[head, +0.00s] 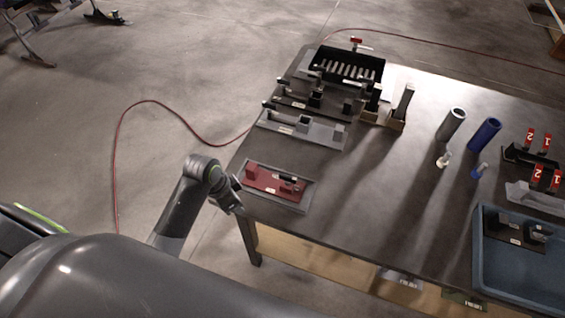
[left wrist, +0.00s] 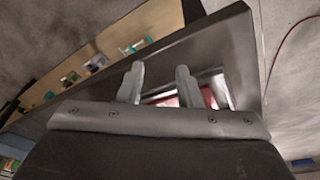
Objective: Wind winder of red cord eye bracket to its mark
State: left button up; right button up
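The red cord eye bracket (head: 262,184) lies in a grey tray (head: 298,205) at the table's near left corner. It has a raised red block at its left end, a small dark part (head: 288,178) toward its right, which may be the winder, and a small white label. The mark for the winder is too small to make out. My left gripper (head: 236,191) is just left of the tray, by the table edge. In the left wrist view its two fingers (left wrist: 160,84) are apart with nothing held. Part of the red bracket (left wrist: 207,97) shows behind them. My right gripper is not in view.
Behind the tray stand a grey fixture (head: 325,132) and a black slotted rack (head: 347,65). Grey (head: 452,125) and blue (head: 484,135) cylinders stand farther right. A blue bin (head: 490,275) sits at the right. The table middle is clear.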

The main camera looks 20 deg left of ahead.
pick_arm(q)
jog(key=w+d+r+m+g+h+p, duration=0.1)
jog(key=w+d+r+m, duration=0.1)
jog(key=w+r+m, duration=0.55)
jog(key=w+d+r+m+g+h+p, duration=0.1)
jog(key=w+d+r+m+p, duration=0.3)
jog(key=r, duration=0.7)
jog(key=b, duration=1)
send_near(288, 176)
jog(key=shift+n+h, duration=0.3)
jog(key=shift+n, duration=0.05)
jog(key=p+x, duration=0.1)
jog(key=x, duration=0.2)
jog(key=p+x, duration=0.1)
jog(key=x, duration=0.3)
jog(key=shift+a+f, duration=0.1)
jog(key=shift+f, duration=0.75)
grip_shut()
